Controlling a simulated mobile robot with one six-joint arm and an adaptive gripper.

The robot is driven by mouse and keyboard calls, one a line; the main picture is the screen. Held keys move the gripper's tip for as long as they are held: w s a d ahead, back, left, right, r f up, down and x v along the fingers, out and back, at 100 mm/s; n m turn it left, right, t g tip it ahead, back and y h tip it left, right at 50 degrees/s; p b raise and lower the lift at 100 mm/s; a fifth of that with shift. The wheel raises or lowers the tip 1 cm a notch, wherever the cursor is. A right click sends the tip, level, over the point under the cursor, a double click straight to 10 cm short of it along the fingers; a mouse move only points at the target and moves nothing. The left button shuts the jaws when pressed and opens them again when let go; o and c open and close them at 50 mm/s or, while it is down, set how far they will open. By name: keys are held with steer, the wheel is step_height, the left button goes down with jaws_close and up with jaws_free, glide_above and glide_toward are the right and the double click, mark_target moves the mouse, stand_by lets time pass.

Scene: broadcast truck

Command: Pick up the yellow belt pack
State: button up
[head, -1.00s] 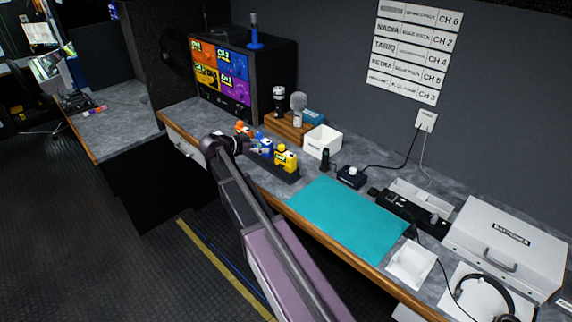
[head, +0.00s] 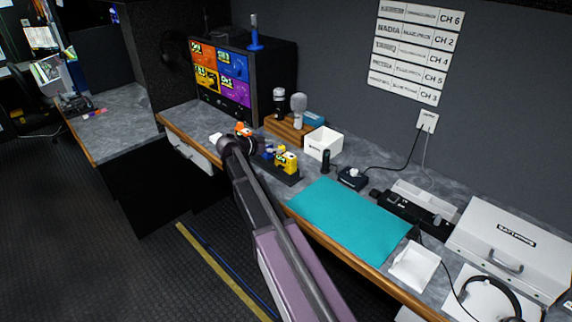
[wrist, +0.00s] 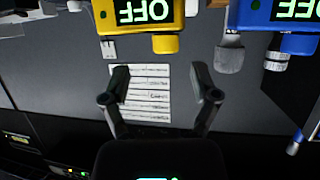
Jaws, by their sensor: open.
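The yellow belt pack (head: 288,161) stands upright at the right end of a dark rack (head: 289,177) on the counter. In the wrist view, which is upside down, the yellow pack (wrist: 150,14) shows at the top edge with a lit "OFF" display and a yellow knob, partly cut off. My gripper (wrist: 160,78) is open and empty, its fingers apart from the pack. In the head view my arm hides most of the gripper and part of the blue belt pack (head: 268,152). The blue pack also shows in the wrist view (wrist: 280,12).
An orange pack (head: 243,130) stands beyond the blue one. Microphones stand on a wooden block (head: 288,130) behind, beside a white box (head: 323,143). A monitor (head: 220,73) is at the back left. A teal mat (head: 347,220) to the right is bare.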

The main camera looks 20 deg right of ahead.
mark_target(280, 147)
steer(key=x, duration=0.1)
steer(key=b+x, duration=0.1)
steer(key=x, duration=0.2)
steer(key=shift+w+a+f+b, duration=0.2)
steer(key=shift+w+f+b, duration=0.05)
steer(key=shift+b, duration=0.1)
steer(key=shift+d, duration=0.4)
jaws_close()
